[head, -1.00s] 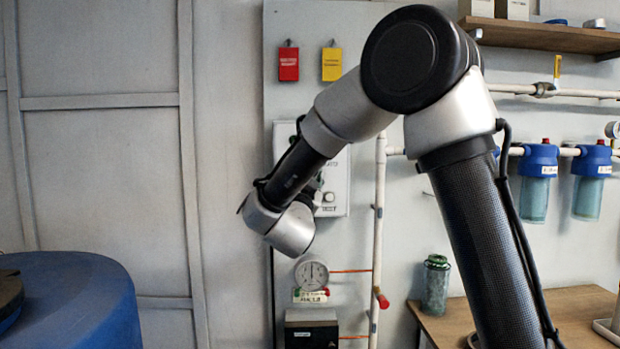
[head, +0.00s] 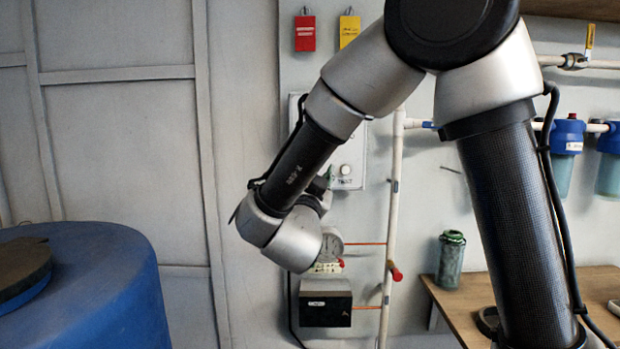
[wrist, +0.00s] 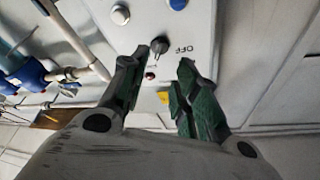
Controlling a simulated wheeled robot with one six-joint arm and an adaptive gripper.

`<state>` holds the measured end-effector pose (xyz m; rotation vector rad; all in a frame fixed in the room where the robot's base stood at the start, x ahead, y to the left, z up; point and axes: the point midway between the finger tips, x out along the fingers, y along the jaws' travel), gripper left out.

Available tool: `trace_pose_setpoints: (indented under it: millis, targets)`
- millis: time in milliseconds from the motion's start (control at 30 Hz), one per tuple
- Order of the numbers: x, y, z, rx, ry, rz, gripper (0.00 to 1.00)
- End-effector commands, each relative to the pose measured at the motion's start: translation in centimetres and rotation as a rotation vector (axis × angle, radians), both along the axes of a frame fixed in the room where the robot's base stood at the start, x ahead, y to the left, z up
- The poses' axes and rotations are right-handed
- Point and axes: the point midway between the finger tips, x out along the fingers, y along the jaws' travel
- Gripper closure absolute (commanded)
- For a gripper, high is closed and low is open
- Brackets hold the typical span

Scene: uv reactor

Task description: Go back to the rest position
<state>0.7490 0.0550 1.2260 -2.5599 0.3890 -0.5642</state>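My gripper (wrist: 161,66) shows in the wrist view with its two dark, green-padded fingers apart and nothing held between them. A grey-white control box (wrist: 205,20) fills the space beyond the fingertips. Its black knob (wrist: 159,45), beside an "OFF" label, appears in line with the gap between the fingers; the knob looks clear of them. In the head view the box (head: 350,160) is partly covered by my arm. Only a small dark and green bit of my gripper shows behind my wrist there; the rest is hidden.
A blue barrel (head: 110,270) with a dark lid stands at the left. A wooden bench (head: 450,305) with a greenish jar (head: 450,260) is at the right. A pale pipe (head: 394,220) with a red handle runs down the wall beside a black box (head: 326,302). Blue-capped filters hang at the right.

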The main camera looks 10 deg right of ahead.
Motion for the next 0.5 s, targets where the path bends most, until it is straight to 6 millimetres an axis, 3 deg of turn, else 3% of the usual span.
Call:
trace_pose_setpoints:
  millis: [133,267,333,400,500]
  targets:
    - [1.8,2.4,-2.9,0.014,0.13,0.118,0.7]
    - [3.3,7.7,-8.9,-0.017,0.387,0.371,0.7]
    - [2.4,10.6,-11.9,-0.045,0.543,0.526,0.7]
    - [0.8,12.3,-14.2,-0.081,0.692,0.661,0.7]
    - [-2.5,12.5,-16.4,-0.145,0.901,0.82,0.7]
